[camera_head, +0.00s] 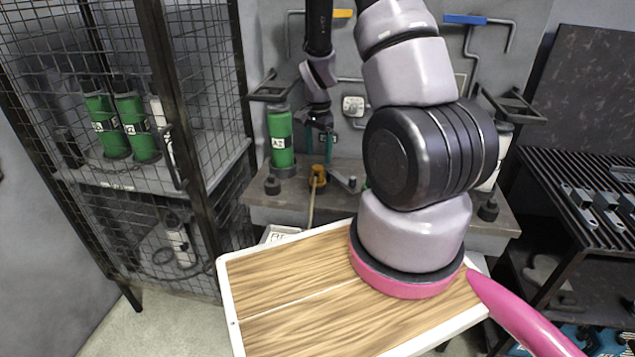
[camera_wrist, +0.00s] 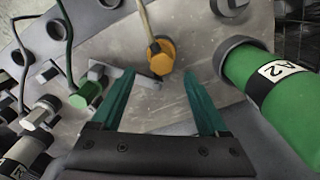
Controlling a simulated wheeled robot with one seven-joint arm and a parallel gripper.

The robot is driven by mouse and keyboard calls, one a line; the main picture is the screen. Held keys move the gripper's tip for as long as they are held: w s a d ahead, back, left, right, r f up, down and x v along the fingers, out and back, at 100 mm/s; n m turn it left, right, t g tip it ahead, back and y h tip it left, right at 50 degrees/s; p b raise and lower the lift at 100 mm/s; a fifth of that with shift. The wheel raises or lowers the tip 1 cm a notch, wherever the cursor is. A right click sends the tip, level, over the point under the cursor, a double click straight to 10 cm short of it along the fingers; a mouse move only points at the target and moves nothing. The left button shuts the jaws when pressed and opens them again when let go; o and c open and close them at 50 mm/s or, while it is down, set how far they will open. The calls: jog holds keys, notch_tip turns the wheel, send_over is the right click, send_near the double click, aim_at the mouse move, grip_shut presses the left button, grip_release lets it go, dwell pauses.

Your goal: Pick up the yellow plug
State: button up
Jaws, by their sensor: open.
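The yellow plug (camera_head: 318,176) sits upright on the grey bench behind the wooden-topped surface, with a pale cord running from it. It also shows in the wrist view (camera_wrist: 161,62), near the top centre, ahead of the fingertips and between their lines. My gripper (camera_head: 325,150) hangs over the bench just above the plug, pointing down. In the wrist view its two teal fingers (camera_wrist: 158,77) are spread apart with nothing between them. I cannot tell the exact gap from the fingertips to the plug.
A green cylinder (camera_wrist: 265,85) marked A2 stands close right of the fingers in the wrist view; it is left of the plug in the head view (camera_head: 281,145). A green plug (camera_wrist: 88,95) and grey fittings lie left. A metal bar (camera_head: 342,180) is beside the plug.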

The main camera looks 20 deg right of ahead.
aim_at(317, 167)
jog(key=f, duration=0.6)
jog(key=shift+a+f, duration=0.2)
jog(key=shift+f, duration=0.05)
grip_shut()
